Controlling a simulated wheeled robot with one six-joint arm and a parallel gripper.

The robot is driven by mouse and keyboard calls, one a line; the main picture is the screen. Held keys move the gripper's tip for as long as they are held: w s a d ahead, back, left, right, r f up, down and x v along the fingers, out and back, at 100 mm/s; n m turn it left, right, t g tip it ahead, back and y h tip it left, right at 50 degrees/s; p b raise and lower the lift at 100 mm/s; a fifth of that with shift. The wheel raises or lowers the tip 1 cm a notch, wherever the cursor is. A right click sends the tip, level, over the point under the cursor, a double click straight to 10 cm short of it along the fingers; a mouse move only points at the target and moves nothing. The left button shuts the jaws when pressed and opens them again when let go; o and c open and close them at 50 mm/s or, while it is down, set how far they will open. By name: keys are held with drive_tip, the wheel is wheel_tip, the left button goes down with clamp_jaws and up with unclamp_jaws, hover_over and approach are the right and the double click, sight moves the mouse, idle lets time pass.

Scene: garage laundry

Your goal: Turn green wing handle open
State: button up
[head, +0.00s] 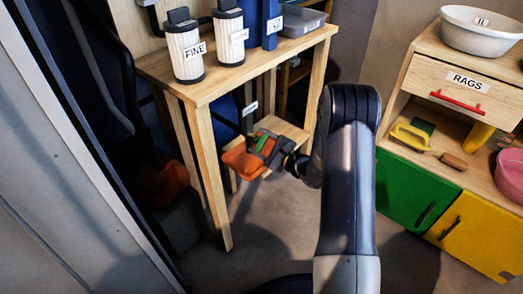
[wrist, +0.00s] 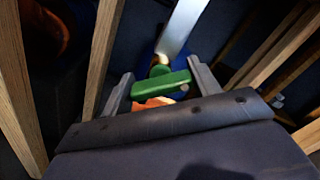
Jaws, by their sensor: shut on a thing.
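The green wing handle (wrist: 160,90) spans the gap between the two fingers of my gripper (wrist: 158,82) in the wrist view. My gripper is shut on it, with a finger at each end. A brass-coloured part and a grey pipe (wrist: 185,25) show just beyond the handle. In the head view the green handle (head: 262,143) is small, under the wooden table, and my gripper (head: 268,146) partly covers it. An orange object (head: 243,161) lies just below and beside it. It also shows under the handle in the wrist view (wrist: 152,103).
A wooden table (head: 212,88) stands over the handle, its legs (head: 208,165) close to my arm. White canisters (head: 186,50) stand on top. A cabinet with green and yellow doors (head: 411,190) is at the right. Floor is free between them.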

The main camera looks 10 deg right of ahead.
drive_tip(key=shift+f+n+b, duration=0.3)
drive_tip(key=shift+n+b, duration=0.65)
drive_tip(key=shift+n, duration=0.05)
drive_tip(key=n+b, duration=0.1)
drive_tip(key=n, duration=0.1)
drive_tip(key=shift+r+n, duration=0.15)
drive_tip(key=shift+n, duration=2.65)
drive_tip(key=o, duration=1)
drive_tip(key=p+v, duration=0.2)
drive_tip(key=v, duration=0.9)
drive_tip(key=shift+p, duration=0.3)
